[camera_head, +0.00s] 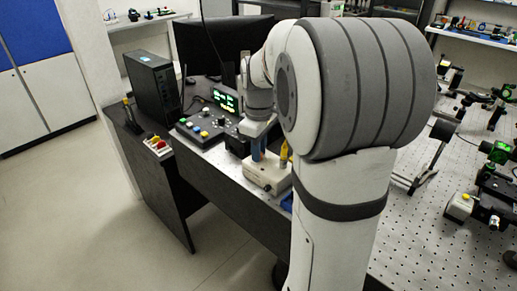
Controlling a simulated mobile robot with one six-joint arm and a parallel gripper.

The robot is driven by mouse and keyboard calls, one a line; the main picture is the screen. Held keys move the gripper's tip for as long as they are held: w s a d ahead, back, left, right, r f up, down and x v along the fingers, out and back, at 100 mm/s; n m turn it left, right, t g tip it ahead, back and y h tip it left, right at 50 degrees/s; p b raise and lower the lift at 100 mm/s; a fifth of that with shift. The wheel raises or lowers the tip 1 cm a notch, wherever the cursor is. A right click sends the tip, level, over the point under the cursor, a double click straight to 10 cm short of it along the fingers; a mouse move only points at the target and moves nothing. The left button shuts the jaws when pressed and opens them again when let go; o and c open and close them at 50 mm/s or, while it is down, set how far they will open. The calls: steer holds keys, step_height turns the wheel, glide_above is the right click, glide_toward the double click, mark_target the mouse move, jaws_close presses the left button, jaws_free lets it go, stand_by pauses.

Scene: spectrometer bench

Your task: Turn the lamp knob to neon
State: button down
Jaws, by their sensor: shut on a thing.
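My gripper (253,128) is partly in view at the right end of the black control panel, below my wrist. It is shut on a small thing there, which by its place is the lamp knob. The knob itself and its markings are hidden behind my gripper and arm, so I cannot tell which lamp it points to. The control panel (187,131) lies on the bench with several coloured buttons. A small display (225,101) with green text stands at its back.
A white device (262,183) sits just in front of my gripper. A black computer tower (153,85) and a dark monitor (215,48) stand behind. A small box with red and yellow buttons (158,146) is at the left edge. The perforated optical table (418,225) carries several mounts at right.

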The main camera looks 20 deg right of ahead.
steer(key=m+p, duration=0.1)
steer(key=m, duration=0.4)
steer(key=shift+p, duration=0.3)
steer(key=shift+m+p, duration=0.45)
steer(key=shift+m, duration=1.95)
steer(key=c, duration=1.3)
jaws_free()
step_height(320, 180, up, 8)
steer(key=shift+f, duration=0.1)
